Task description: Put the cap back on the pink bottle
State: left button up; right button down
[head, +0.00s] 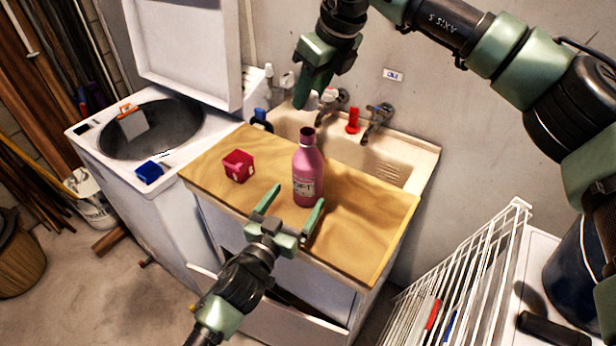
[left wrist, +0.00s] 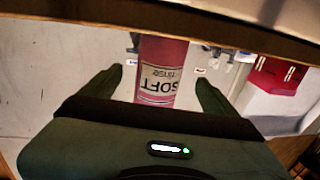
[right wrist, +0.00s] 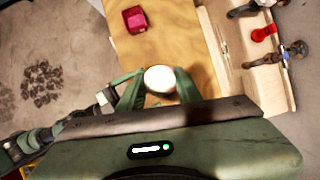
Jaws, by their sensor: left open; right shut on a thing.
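The pink bottle (head: 307,178) stands upright on the wooden top, its dark neck uncapped. My left gripper (head: 292,207) is open low in front of it, fingers pointing at it. In the left wrist view the bottle (left wrist: 162,75) shows upside down between the open fingers, apart from both; I cannot tell how deep it is between them. My right gripper (head: 312,95) points down above and behind the bottle neck. In the right wrist view it is shut on a round white cap (right wrist: 160,78). In the head view the cap is hard to make out.
A red box (head: 238,166) stands left of the bottle on the wooden top (head: 365,215). Behind are a sink (head: 395,165) and taps (head: 378,118). An open washer (head: 110,170) is at left, a white wire rack (head: 470,270) at right.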

aim_at(308, 180)
pick_arm(q)
jog(key=x, duration=0.7)
jog(key=shift+w, duration=0.1)
pick_arm(e)
jog(key=shift+s, duration=0.1)
pick_arm(q)
grip_shut()
pick_arm(e)
jog(key=shift+f, duration=2.4)
